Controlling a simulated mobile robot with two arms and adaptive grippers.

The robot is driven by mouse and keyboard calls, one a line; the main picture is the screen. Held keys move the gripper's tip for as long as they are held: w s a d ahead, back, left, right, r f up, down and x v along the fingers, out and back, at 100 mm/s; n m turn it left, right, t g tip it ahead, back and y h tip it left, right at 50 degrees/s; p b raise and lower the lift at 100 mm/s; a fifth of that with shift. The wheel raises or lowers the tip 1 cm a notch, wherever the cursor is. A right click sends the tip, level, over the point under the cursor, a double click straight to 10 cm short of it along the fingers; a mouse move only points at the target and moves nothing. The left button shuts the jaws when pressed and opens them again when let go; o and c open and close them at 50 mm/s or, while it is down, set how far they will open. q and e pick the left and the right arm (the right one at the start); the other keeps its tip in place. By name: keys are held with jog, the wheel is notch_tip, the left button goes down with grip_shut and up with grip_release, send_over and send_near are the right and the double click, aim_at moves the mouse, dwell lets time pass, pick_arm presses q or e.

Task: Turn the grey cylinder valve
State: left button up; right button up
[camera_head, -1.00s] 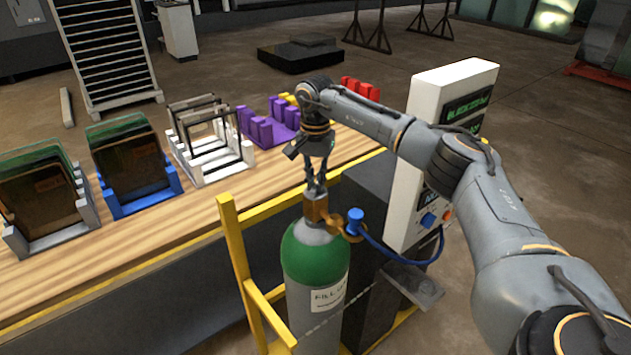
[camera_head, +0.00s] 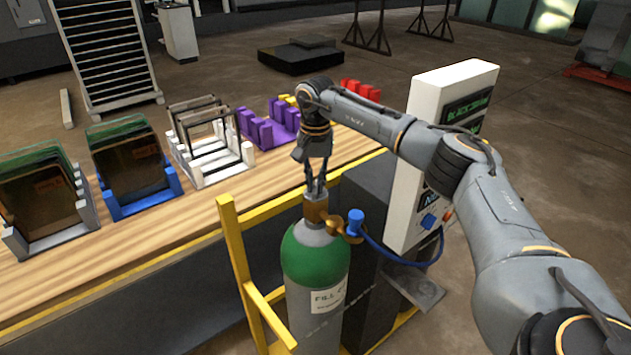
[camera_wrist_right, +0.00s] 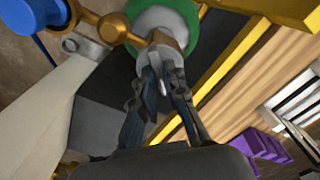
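The gas cylinder (camera_head: 315,262) stands upright, with a green shoulder, a grey body and a white label. A brass fitting (camera_head: 315,208) sits on its top. In the right wrist view, the grey valve (camera_wrist_right: 163,42) shows at the cylinder's top, with the green shoulder (camera_wrist_right: 193,18) behind. My right gripper (camera_head: 316,190) points down onto the cylinder top. In the right wrist view its two fingers (camera_wrist_right: 160,78) close in on either side of the valve's end; the exact contact is partly hidden. My left gripper is not in view.
A yellow frame (camera_head: 240,265) stands beside the cylinder. A blue knob (camera_head: 355,220) and hose run to a white panel box (camera_head: 425,150) at the right. A wooden bench (camera_head: 120,250) holds several coloured racks at the left.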

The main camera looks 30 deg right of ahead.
aim_at(315, 186)
jog(key=o, duration=0.4)
jog(key=shift+c, duration=0.2)
jog(key=shift+r, duration=0.1)
notch_tip(315, 186, up, 12)
dwell(0.5)
